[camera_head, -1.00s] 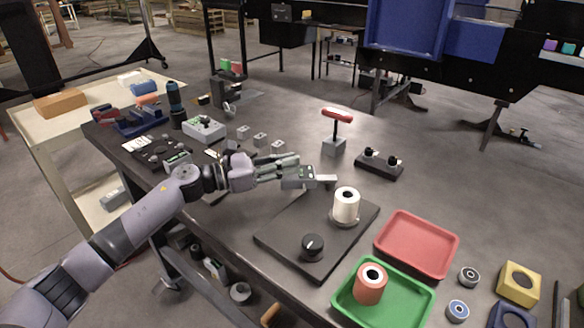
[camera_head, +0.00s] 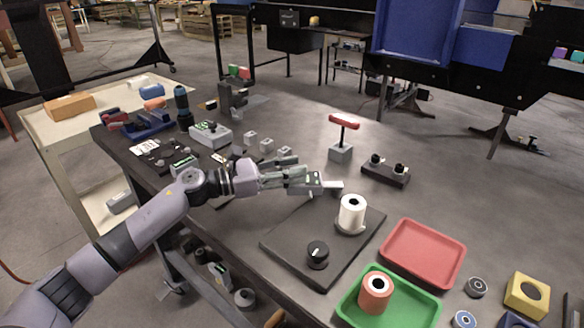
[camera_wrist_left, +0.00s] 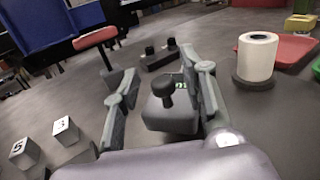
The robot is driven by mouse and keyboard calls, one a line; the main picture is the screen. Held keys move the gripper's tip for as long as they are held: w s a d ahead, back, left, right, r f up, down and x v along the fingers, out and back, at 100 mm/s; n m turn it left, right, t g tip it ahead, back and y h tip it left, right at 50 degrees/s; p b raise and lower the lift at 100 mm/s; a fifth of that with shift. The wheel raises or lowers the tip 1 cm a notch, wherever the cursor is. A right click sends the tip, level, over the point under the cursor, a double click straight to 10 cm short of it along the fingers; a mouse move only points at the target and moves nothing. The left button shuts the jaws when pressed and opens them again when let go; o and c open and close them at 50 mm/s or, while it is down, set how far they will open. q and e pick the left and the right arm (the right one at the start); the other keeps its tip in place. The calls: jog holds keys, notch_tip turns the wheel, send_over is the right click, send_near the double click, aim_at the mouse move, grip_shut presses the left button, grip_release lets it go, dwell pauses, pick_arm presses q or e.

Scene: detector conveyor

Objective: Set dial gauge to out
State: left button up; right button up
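The dial gauge appears to be a small grey box (camera_wrist_left: 168,118) with a black knob and a green readout in the left wrist view. In the head view it (camera_head: 318,182) lies at the fingertips of my left gripper (camera_head: 292,174), just behind the black plate. In the left wrist view, the fingers of my left gripper (camera_wrist_left: 150,75) stand wide apart on either side of it. The box is close to the right finger, with a gap to the left finger. Contact with the right finger is unclear. My right gripper is out of view.
A black plate (camera_head: 285,247) bears a black knob (camera_head: 318,254) and a white roll (camera_head: 352,212). A red tray (camera_head: 423,252) and a green tray (camera_head: 352,311) with a red roll (camera_head: 375,291) are at right. A red-handled post (camera_head: 341,153) and several small cubes stand behind.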

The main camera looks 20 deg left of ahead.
pick_arm(q)
jog(key=v, duration=1.1)
jog(key=shift+s+a, duration=0.25)
jog(key=shift+a, duration=0.05)
